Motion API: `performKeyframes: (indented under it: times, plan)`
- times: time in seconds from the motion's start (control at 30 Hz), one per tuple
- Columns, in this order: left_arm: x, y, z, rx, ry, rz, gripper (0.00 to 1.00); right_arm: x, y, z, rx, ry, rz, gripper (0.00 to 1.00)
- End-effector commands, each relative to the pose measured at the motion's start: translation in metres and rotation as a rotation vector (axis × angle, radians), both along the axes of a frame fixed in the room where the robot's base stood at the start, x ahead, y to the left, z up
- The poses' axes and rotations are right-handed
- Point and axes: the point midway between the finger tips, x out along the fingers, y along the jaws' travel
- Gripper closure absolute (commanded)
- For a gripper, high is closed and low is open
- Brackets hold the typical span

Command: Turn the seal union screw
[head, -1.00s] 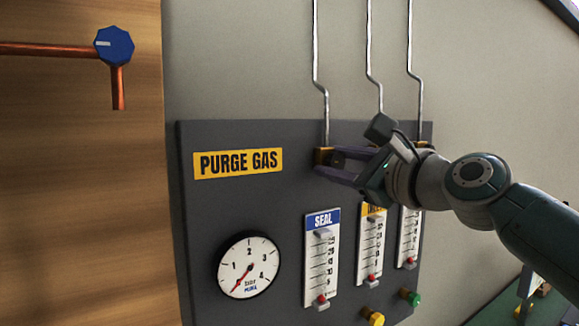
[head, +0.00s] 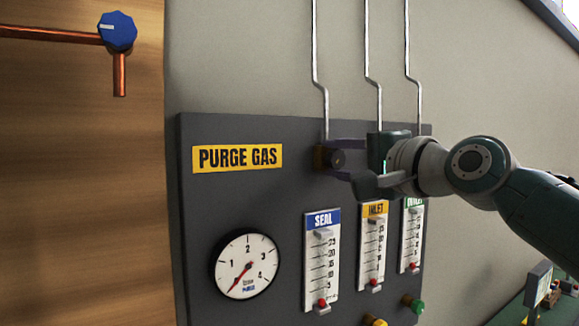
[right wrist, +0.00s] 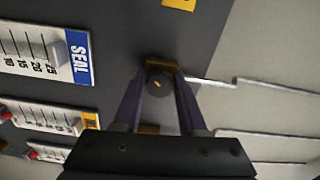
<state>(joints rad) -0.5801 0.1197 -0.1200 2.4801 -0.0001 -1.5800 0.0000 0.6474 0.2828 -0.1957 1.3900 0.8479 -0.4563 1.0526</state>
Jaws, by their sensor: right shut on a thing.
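The seal union is a brass fitting (head: 319,158) at the foot of the left thin pipe, above the flow meter labelled SEAL (head: 321,262). Its dark round screw (head: 338,158) faces out from the panel. The screw also shows in the right wrist view, with a small yellow mark (right wrist: 158,84) on its face and brass (right wrist: 160,65) behind it. My right gripper (head: 331,160) is shut on the screw, one finger on either side of it. In the right wrist view the fingertips (right wrist: 161,82) straddle it. My left gripper is out of view.
The dark purge gas panel (head: 207,210) carries a round gauge (head: 247,265) and meters labelled SEAL and INLET (head: 372,245), with another meter (head: 411,240) to the right. Thin pipes (head: 371,60) rise above. A blue valve knob (head: 117,32) is at upper left.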

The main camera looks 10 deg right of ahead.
Motion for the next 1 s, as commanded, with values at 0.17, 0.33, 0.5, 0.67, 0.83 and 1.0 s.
performKeyframes:
  times: [0.17, 0.33, 0.5, 0.67, 0.83, 1.0]
  plan:
    - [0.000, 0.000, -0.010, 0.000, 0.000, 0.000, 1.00, 0.000, 0.000, -0.003, -0.160, -0.056, 0.000, 1.00]
    - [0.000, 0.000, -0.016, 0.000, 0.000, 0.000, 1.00, 0.000, 0.000, -0.003, -0.312, -0.109, 0.000, 1.00]
    - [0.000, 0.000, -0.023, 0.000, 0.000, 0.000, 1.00, 0.000, 0.000, -0.002, -0.464, -0.164, 0.000, 1.00]
    - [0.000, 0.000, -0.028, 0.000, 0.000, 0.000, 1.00, 0.000, 0.000, -0.003, -0.607, -0.215, 0.000, 1.00]
    - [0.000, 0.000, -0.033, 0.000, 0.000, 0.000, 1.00, 0.000, 0.000, -0.002, -0.759, -0.269, 0.000, 1.00]
    - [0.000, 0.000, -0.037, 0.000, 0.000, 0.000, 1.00, 0.000, 0.000, -0.002, -0.912, -0.322, 0.001, 1.00]
